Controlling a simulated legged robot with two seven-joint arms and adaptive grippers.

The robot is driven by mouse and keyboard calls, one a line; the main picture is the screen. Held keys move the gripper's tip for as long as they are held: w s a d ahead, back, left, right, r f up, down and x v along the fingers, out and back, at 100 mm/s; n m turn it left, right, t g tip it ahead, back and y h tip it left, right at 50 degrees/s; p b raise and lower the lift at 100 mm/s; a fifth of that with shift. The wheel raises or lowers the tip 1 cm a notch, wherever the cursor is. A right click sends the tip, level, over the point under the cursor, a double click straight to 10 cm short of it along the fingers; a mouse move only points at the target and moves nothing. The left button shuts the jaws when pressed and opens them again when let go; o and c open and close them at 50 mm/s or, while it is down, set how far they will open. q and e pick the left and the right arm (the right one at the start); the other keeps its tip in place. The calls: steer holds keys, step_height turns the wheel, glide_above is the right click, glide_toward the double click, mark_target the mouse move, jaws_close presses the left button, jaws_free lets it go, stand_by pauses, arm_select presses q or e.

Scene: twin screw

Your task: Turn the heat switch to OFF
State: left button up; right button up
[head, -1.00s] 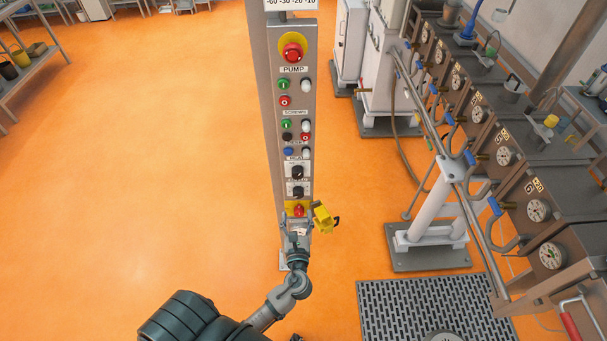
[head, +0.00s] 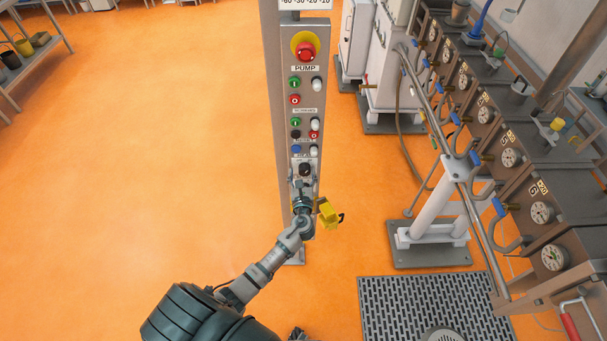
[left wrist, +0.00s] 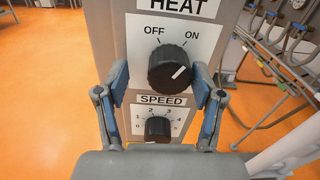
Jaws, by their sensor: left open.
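The heat switch is a black round knob (left wrist: 170,68) on a white plate marked OFF at upper left and ON at upper right. Its white pointer line is turned toward ON. It also shows in the head view (head: 305,169), on the grey control column. My left gripper (head: 303,182) is open, just below the knob in the head view. My right gripper is not in view.
The speed knob (left wrist: 158,128) sits just below, between the fingers. A red emergency button (head: 306,52) and several push buttons are higher on the column. A yellow part (head: 328,212) juts out at its lower right. Machinery with gauges (head: 541,213) stands right; the orange floor (head: 150,170) is open left.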

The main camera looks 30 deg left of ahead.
arm_select(q)
steer(key=shift+a+f, duration=0.1)
steer(key=shift+a, duration=0.05)
steer(key=shift+d+r, duration=0.2)
steer(key=shift+d, duration=0.4)
steer(key=c, duration=0.7)
steer(key=shift+d, duration=0.3)
steer(key=c, duration=0.4)
steer(key=shift+c, duration=0.2)
steer(key=shift+a, duration=0.3)
steer(key=shift+d+n+b, duration=0.1)
steer(key=shift+n+b, duration=0.3)
steer(key=shift+n, duration=0.8)
steer(key=n+b, duration=0.2)
steer(key=n, duration=0.2)
steer(key=n+b, duration=0.2)
steer(key=n, duration=0.3)
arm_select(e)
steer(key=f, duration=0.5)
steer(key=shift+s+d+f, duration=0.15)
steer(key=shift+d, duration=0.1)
arm_select(q)
steer(key=shift+n, duration=0.3)
